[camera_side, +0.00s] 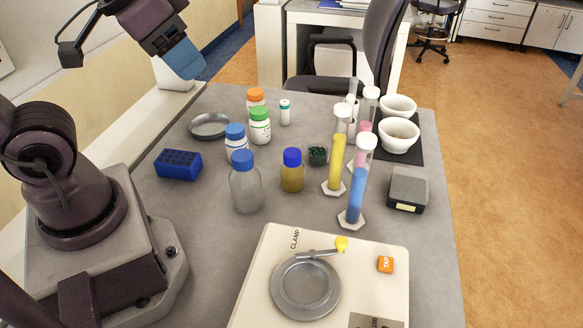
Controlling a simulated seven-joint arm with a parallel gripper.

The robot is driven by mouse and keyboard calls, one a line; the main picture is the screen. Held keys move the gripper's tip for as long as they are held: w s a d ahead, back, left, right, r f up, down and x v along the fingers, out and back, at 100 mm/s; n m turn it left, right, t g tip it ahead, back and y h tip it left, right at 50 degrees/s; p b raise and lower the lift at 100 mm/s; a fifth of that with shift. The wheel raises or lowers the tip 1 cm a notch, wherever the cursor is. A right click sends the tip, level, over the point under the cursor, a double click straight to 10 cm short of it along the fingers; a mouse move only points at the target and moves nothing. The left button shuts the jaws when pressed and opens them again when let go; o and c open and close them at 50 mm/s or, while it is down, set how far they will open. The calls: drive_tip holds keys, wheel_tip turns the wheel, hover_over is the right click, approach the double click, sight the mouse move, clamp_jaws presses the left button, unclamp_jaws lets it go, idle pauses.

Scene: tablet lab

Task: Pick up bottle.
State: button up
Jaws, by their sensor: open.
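Several bottles stand upright on the grey table. A large clear bottle (247,188) with a blue cap is nearest the front. A smaller amber bottle (292,176) with a blue cap stands to its right. White bottles with a blue cap (236,147), a green cap (260,130) and an orange cap (256,100) stand behind. The task does not say which bottle is meant. My gripper (183,58), with a blue end, is at the upper left, raised above the table and apart from every bottle. It is open; no held object shows.
Tall cylinders with yellow (337,160) and blue (357,190) liquid stand right of the bottles. A blue rack (178,164) and a metal dish (209,125) lie left. A clamp board (257,296) is in front. White mortars (398,136) stand at the right on a dark mat.

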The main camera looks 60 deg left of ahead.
drive_tip(key=o, duration=0.4)
drive_tip(key=shift+o, duration=0.2)
